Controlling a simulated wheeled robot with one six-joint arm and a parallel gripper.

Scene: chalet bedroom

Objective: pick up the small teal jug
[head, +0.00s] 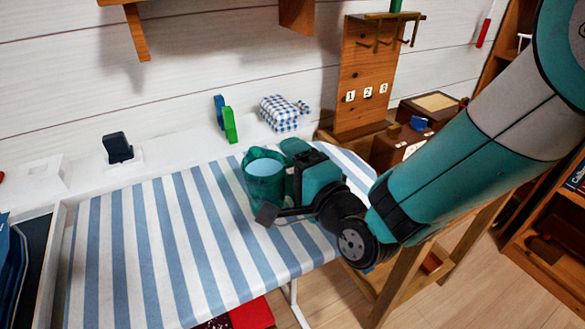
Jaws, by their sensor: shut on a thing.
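The small teal jug (264,178) is at the right part of a blue-and-white striped surface (165,240). It looks upright, with its open top toward me and a pale blue inside. My gripper (268,190) reaches in from the right, with one finger in front of the jug and the other mostly hidden behind it. It is shut on the jug. I cannot tell whether the jug's base touches the striped cloth.
A blue-and-white checked thing (284,113), green and blue blocks (230,124) and a dark phone-like thing on a stand (118,148) are along the back ledge. A wooden stand with numbered hooks (365,75) rises behind my arm. The striped surface's left and middle are clear.

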